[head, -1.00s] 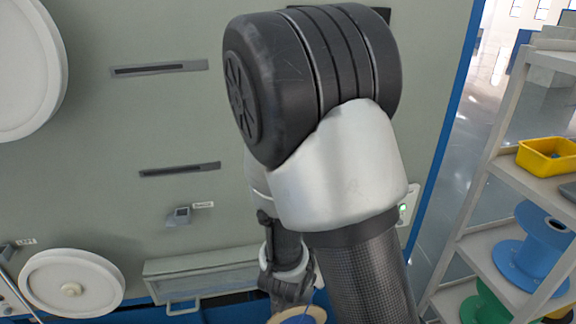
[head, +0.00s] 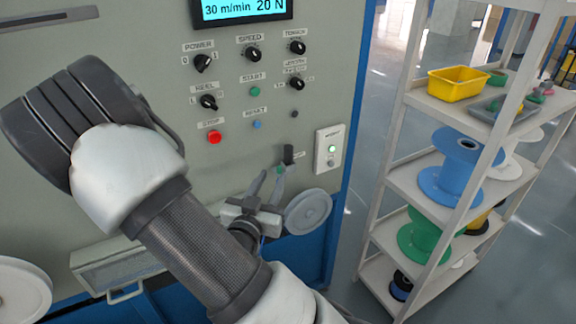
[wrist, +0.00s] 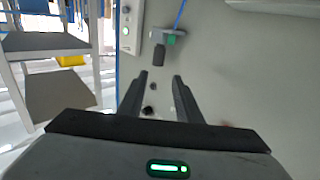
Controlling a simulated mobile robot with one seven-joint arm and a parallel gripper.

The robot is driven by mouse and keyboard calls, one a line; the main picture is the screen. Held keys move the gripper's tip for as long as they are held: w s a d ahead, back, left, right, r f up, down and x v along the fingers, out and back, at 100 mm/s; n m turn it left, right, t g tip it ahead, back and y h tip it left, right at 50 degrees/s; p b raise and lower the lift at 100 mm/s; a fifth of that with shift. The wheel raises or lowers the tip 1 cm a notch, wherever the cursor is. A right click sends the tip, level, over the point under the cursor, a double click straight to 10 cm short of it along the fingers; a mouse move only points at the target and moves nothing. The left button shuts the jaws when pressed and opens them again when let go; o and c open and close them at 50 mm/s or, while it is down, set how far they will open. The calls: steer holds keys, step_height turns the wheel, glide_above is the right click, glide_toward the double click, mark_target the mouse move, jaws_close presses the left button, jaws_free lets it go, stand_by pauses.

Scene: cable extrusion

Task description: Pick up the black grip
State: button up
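The black grip (head: 288,154) is a small dark cylinder on the grey machine front, left of the white panel with a green light. In the wrist view the black grip (wrist: 159,55) shows upper middle, just beyond the fingertips and roughly centred between them. My gripper (head: 270,182) is in front of the machine, just below and left of the grip in the head view. In the wrist view my gripper (wrist: 159,75) has its two dark fingers spread, with nothing between them. I cannot tell how far the grip is in depth.
A grey bracket with a green part (wrist: 172,39) and a blue cable sits close to the grip. A pale round wheel (head: 308,211) is right of my gripper. Knobs and a red button (head: 214,137) are above. A shelf with spools (head: 447,180) stands at the right.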

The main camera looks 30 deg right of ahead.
mark_target(287, 155)
steer(key=shift+f+b+x, duration=0.15)
steer(key=shift+b+x, duration=1.25)
steer(key=shift+x, duration=0.55)
steer(key=shift+f+b+x, duration=0.15)
steer(key=shift+b+x, duration=1.25)
steer(key=shift+x, duration=0.55)
steer(key=shift+f+b+x, duration=0.15)
steer(key=shift+b+x, duration=1.25)
steer(key=shift+x, duration=0.5)
steer(key=shift+s+d, duration=0.15)
steer(key=shift+d, duration=0.05)
jaws_close()
steer(key=shift+r, duration=0.1)
